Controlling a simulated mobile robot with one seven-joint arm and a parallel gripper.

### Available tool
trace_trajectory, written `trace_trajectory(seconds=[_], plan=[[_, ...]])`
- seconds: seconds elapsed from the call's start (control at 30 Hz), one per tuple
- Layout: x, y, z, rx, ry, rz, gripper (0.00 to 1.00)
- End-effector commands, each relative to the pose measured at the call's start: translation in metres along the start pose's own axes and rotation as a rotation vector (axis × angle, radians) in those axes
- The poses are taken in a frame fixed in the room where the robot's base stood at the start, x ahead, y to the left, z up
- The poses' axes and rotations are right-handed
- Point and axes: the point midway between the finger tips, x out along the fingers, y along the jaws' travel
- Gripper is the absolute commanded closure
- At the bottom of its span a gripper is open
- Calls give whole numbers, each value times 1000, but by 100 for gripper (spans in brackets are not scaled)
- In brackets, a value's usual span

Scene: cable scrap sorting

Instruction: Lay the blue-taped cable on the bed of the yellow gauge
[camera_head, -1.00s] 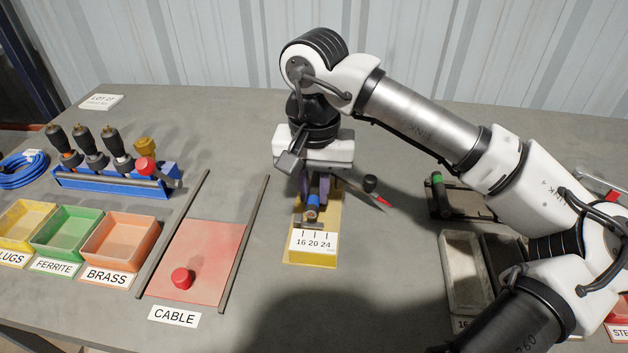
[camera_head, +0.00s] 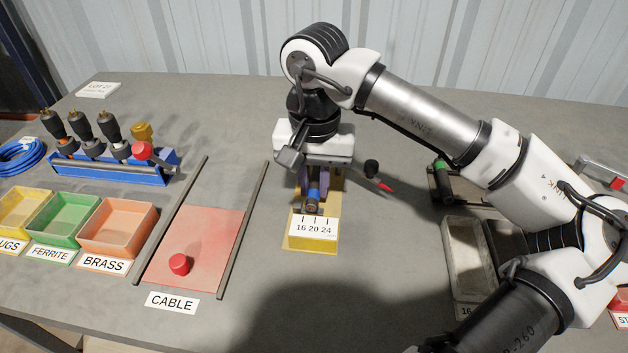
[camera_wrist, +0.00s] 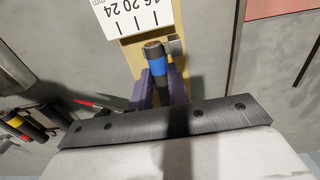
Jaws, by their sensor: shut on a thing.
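The blue-taped cable (camera_head: 312,194) is a short dark piece with a blue band near its end. It also shows in the wrist view (camera_wrist: 155,68), where its dark end points toward the number plate. My gripper (camera_head: 312,182) is shut on the cable, with its purple fingers on either side of it. The yellow gauge (camera_head: 310,244) lies under my gripper, with a white plate marked 16 20 24 at its near end. The cable is over the gauge's bed, behind the plate. I cannot tell whether it touches the bed. My wrist hides the gauge's far part.
A black piece with a red tip (camera_head: 376,175) lies just right of the gauge. A green-banded cable (camera_head: 440,178) lies further right.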

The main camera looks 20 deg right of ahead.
Motion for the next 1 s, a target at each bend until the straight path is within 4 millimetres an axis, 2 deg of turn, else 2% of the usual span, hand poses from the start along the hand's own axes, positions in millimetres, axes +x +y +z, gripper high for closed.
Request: trace_trajectory(seconds=[0.57,1.0], plan=[[1,0,0,0,0,0,100],[12,0,0,0,0,0,100]])
